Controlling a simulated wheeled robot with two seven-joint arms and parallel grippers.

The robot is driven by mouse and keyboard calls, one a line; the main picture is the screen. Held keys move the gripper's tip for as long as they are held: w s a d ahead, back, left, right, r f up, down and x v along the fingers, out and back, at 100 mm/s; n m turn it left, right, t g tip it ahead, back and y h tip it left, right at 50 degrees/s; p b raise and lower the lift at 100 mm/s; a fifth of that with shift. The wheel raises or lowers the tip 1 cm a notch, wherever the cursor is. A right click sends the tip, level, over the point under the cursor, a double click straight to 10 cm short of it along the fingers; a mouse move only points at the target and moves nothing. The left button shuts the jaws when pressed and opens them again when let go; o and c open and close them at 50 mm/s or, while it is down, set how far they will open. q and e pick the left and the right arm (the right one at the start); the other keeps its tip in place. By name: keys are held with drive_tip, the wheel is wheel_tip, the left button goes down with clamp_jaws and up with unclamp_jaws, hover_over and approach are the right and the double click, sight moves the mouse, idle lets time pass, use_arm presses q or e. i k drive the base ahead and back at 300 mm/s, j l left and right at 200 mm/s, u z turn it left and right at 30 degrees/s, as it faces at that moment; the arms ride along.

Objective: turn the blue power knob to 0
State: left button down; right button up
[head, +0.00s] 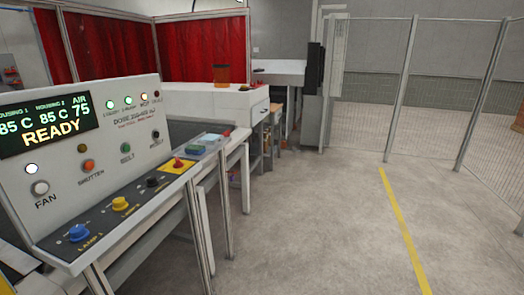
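The blue knob (79,232) sits at the near left end of the dark strip along the lower front of the control panel (120,165). Small markings are printed around the knob, but they are too small to read and I cannot tell which one it points at. The label LAMP 1 is printed beside it. The display (45,124) above reads READY, with 85 C twice and AIR 75. Neither of my grippers is in view, and nothing touches the knob.
A yellow knob (120,203), a black knob (152,182) and a red switch on a yellow plate (178,164) share the strip. Lit buttons and lamps are above. The floor (310,220) to the right is open, up to a mesh fence (440,100).

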sight(78, 233)
drive_tip(key=u, duration=1.45)
drive_tip(key=i+l+u, duration=0.15)
drive_tip(key=u, duration=0.25)
drive_tip(key=l+u, duration=0.4)
drive_tip(key=i+l+u, duration=0.1)
drive_tip(key=l+u, duration=0.25)
